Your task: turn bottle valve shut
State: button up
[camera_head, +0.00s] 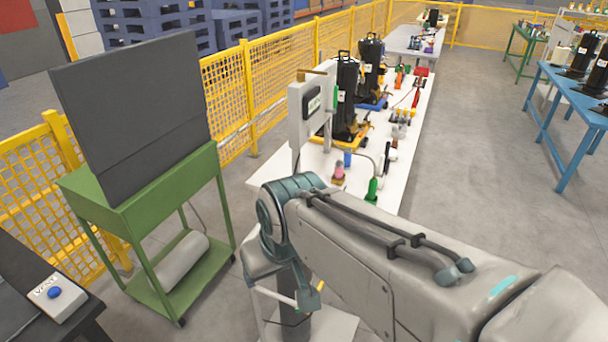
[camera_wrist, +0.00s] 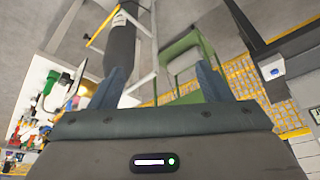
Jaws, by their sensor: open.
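In the wrist view my gripper (camera_wrist: 160,82) is open, its two blue-grey fingers spread with nothing between the tips. A dark grey upright bottle (camera_wrist: 121,48) with a small white label shows just beyond the left finger, next to a pale tubular frame. In the head view a dark grey cylinder (camera_head: 297,324), seemingly the same bottle, stands on a white base below my arm. My wrist and forearm hide its top. A small yellow part shows beside my wrist there; I cannot tell whether it belongs to the valve. The valve itself is not clearly visible.
A green trolley (camera_head: 140,190) with a dark panel stands at the left, a grey cylinder on its lower shelf. A white bench (camera_head: 262,172) with pumps and fittings runs behind my arm. Yellow fencing (camera_head: 222,92) lines the back. Clear floor lies right of the bench.

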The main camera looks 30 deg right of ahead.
jog(key=w+a+f+m+t+b, duration=0.1)
jog(key=w+a+f+m+t, duration=0.15)
jog(key=w, duration=0.85)
jog(key=w+a+f+m+t, duration=0.1)
jog(key=w+f+m+t, duration=0.15)
jog(key=w, duration=0.85)
jog(key=w+d+f+m+t+h+b, duration=0.1)
jog(key=w+d+f+m+t+h, duration=0.1)
jog(key=w+d+f+m+h, duration=0.35)
jog(key=w+d+h+p, duration=0.1)
jog(key=w+d+h, duration=0.1)
jog(key=d, duration=0.3)
jog(key=w+d+f+g+h, duration=0.1)
jog(key=w+d+h, duration=0.1)
jog(key=d+h, duration=0.2)
jog(key=w+d+f+m+h+p, duration=0.1)
jog(key=d+h, duration=0.3)
jog(key=d, duration=0.4)
jog(key=shift+w+g+p, duration=0.3)
jog(key=shift+w+p, duration=0.05)
jog(key=shift+w, duration=0.4)
